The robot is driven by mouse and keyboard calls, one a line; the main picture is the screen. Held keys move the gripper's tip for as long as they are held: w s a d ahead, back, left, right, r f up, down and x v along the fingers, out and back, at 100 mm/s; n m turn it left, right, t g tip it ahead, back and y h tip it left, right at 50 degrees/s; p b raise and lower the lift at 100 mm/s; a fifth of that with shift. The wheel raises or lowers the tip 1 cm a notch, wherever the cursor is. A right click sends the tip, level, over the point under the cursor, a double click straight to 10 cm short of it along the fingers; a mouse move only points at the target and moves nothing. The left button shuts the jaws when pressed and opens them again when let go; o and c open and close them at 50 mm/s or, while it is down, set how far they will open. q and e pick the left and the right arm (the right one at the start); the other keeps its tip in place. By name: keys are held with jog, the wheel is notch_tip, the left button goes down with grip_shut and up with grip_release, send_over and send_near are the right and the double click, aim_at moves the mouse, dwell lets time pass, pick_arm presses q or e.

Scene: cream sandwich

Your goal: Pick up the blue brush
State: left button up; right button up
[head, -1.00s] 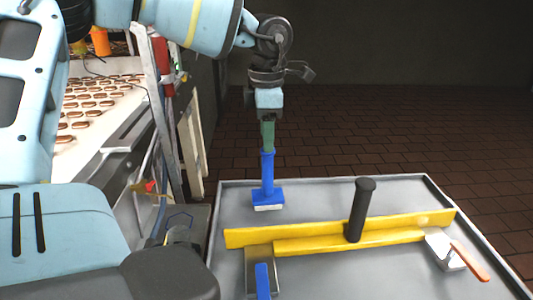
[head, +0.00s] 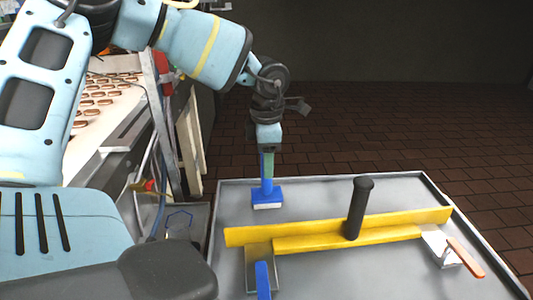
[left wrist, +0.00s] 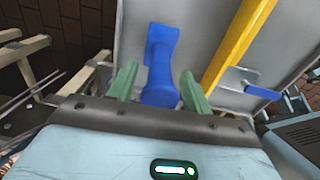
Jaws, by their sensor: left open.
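The blue brush (head: 267,197) stands upright on its head at the back left of the grey tray (head: 320,192), with a pale strip along its bottom edge. My left gripper (head: 268,163) points down over it with its green fingers level with the upper handle. In the left wrist view the fingers of my left gripper (left wrist: 159,86) are apart, and the handle of the blue brush (left wrist: 161,72) lies between them. I cannot tell whether a finger touches the handle. My right gripper is not in view.
A yellow squeegee-like tool (head: 340,236) with a black upright handle (head: 359,207) lies across the tray. A scraper with a blue handle (head: 262,281) is in front, and one with an orange handle (head: 466,258) is at the right. A conveyor with biscuits (head: 100,100) is at the left.

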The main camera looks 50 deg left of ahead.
pick_arm(q)
jog(key=shift+c, duration=0.4)
jog(key=c, duration=1)
jog(key=shift+r, duration=0.15)
